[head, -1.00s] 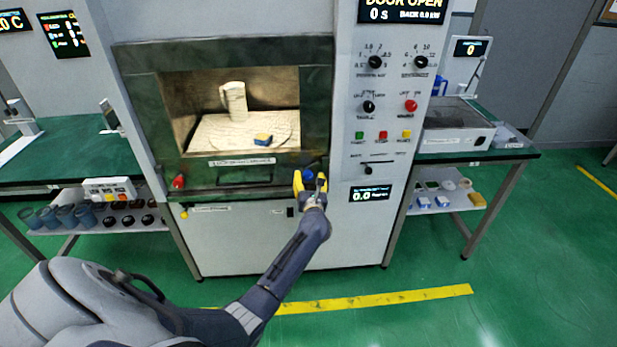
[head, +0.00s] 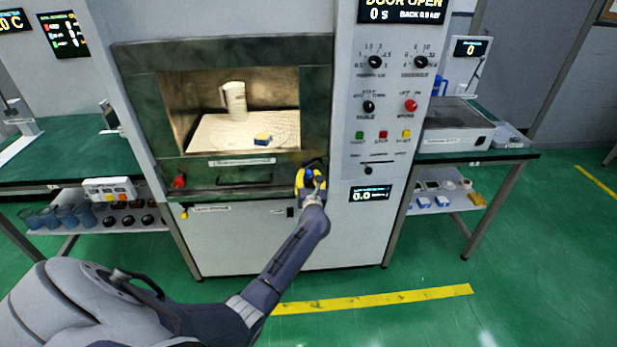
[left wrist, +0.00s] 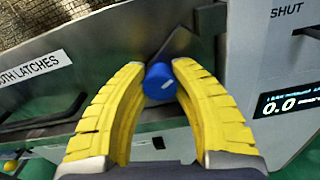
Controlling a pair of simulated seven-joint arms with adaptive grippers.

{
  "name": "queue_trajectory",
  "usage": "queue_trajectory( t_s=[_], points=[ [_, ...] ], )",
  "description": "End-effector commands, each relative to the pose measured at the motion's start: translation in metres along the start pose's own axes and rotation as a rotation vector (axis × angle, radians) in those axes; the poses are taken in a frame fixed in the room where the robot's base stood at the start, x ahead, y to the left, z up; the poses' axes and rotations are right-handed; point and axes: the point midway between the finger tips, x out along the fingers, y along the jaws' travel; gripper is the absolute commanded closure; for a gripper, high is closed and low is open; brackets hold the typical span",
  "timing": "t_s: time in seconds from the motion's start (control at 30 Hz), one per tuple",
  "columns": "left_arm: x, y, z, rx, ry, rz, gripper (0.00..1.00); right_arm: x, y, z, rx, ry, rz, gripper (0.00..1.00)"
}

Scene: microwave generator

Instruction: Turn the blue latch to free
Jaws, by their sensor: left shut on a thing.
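The blue latch (head: 309,175) is at the lower right corner of the green-framed oven opening. In the left wrist view the blue latch (left wrist: 160,82) shows as a round blue knob with a darker blue part behind it. My left gripper (head: 312,180) has its yellow fingers shut on the latch, one on each side of the knob; the fingers also show in the left wrist view (left wrist: 160,75). The fingers partly hide the latch in the head view. My right gripper is not in view.
A red latch (head: 179,181) sits at the lower left of the frame. A pale jug (head: 234,100) and a blue-and-yellow block (head: 262,140) stand inside the open chamber. A control panel with knobs and a display (head: 370,194) is right of my left gripper.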

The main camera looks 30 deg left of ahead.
Motion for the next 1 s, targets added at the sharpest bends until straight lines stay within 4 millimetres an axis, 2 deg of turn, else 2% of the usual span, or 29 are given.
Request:
queue_trajectory(
  t_s=[0.1, 0.53, 1.0],
  points=[
    [0.0002, -0.0001, 0.0009, 0.0, -0.002, 0.0, 1.0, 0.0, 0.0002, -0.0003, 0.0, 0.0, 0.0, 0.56],
    [0.0005, -0.0004, 0.0022, 0.057, -0.004, 0.0, 1.0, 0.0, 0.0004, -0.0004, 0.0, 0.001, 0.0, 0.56],
    [0.0004, -0.0023, 0.0028, 0.447, -0.005, 0.0, 1.0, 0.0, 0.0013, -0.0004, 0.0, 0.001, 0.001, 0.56]
  ],
)
